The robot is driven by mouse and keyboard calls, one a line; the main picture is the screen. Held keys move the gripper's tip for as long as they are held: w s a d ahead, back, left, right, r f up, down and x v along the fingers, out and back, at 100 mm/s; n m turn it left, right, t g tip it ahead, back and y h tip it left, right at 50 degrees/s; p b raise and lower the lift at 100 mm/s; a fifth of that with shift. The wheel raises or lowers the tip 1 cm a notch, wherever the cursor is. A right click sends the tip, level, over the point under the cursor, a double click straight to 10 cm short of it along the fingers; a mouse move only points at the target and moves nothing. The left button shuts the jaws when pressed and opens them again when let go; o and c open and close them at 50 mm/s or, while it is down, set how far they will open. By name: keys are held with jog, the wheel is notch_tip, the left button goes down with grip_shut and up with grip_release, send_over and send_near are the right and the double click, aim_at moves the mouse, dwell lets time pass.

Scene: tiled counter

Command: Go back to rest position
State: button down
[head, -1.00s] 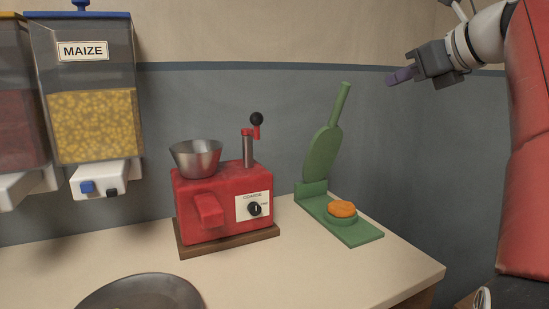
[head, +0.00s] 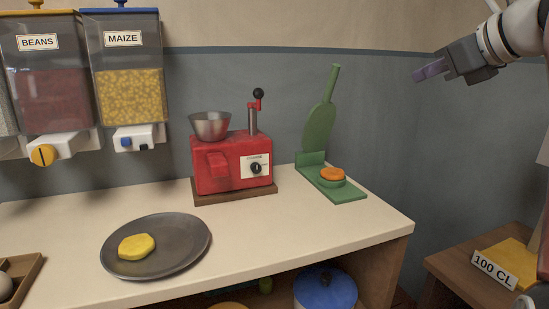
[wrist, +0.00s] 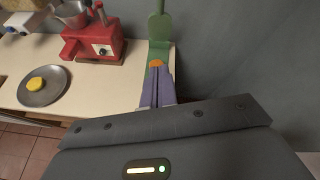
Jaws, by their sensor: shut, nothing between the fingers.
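My gripper (head: 432,69) is at the upper right of the head view, raised in the air in front of the grey wall, right of the counter's items. Its purple fingers are shut and empty. In the wrist view the fingers (wrist: 158,92) show together at the middle, over the view of the counter's right end. Nothing is held, and the gripper touches nothing that I can see.
A green press (head: 321,130) stands open with an orange patty (head: 333,174) on its base. A red grinder (head: 224,173), a dark plate (head: 184,252) with a yellow patty (head: 137,246), and BEANS and MAIZE dispensers (head: 125,70) are left. A lower wooden surface (head: 447,266) is right.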

jog(key=s+a+f+n+g+h, duration=0.1)
jog(key=s+a+f+n+g, duration=0.1)
jog(key=s+f+n, duration=0.5)
jog(key=s+a+f+n+g+h, duration=0.2)
jog(key=s+a+f+n, duration=0.3)
jog(key=f+n, duration=0.6)
jog(key=s+a+f+n+g+h, duration=0.2)
jog(key=s+f+n, duration=0.8)
jog(key=f, duration=1.2)
jog(key=shift+a+f, duration=0.2)
jog(key=shift+a, duration=0.85)
